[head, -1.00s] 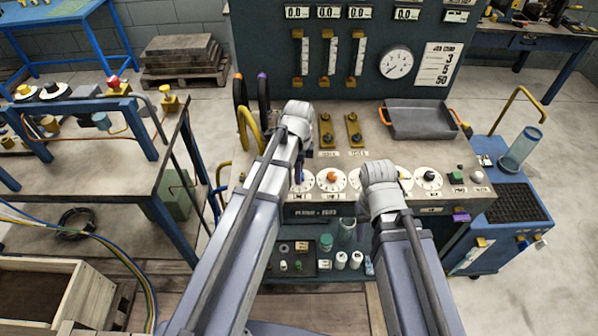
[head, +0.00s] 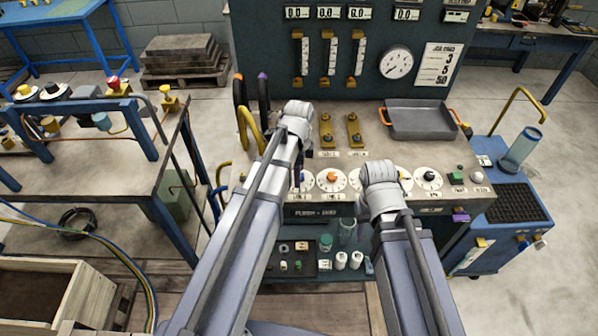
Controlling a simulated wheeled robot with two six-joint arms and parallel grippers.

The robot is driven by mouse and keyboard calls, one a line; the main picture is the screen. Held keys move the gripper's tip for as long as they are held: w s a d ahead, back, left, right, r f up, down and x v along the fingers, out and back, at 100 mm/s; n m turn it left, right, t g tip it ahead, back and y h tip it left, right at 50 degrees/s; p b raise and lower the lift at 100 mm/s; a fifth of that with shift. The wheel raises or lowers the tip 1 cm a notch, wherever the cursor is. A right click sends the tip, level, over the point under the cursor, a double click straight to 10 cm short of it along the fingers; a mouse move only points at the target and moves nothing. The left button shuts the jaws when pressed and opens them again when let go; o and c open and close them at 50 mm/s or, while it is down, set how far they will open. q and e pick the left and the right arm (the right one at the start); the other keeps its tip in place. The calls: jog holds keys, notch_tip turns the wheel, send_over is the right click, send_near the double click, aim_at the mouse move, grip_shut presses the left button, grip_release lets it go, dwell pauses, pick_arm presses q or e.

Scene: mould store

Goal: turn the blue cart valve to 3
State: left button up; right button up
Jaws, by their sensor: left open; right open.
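A row of white dials with coloured knobs lies along the front of the console. An orange-knobbed dial (head: 331,180) and a black-knobbed dial (head: 429,180) show clearly. A dial with a bluish knob (head: 303,181) is partly covered by my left arm. Which of these is the blue cart valve, and its setting, I cannot read. My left gripper (head: 303,158) is open above the left end of the row, mostly hidden behind its wrist. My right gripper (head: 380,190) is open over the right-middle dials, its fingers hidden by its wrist. Neither visibly holds anything.
A blue cart (head: 513,205) with a clear cylinder (head: 521,150) stands right of the console. A grey tray (head: 419,119) with orange handles sits on the console top. Yellow levers (head: 354,130) stand behind the dials. A job card (head: 439,64) hangs on the back panel.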

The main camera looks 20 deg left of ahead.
pick_arm(q)
jog(key=shift+r+p, duration=3.75)
jog(key=shift+r, duration=0.15)
pick_arm(e)
notch_tip(320, 180, up, 8)
jog(key=shift+f, duration=0.2)
pick_arm(q)
jog(key=shift+f, duration=0.1)
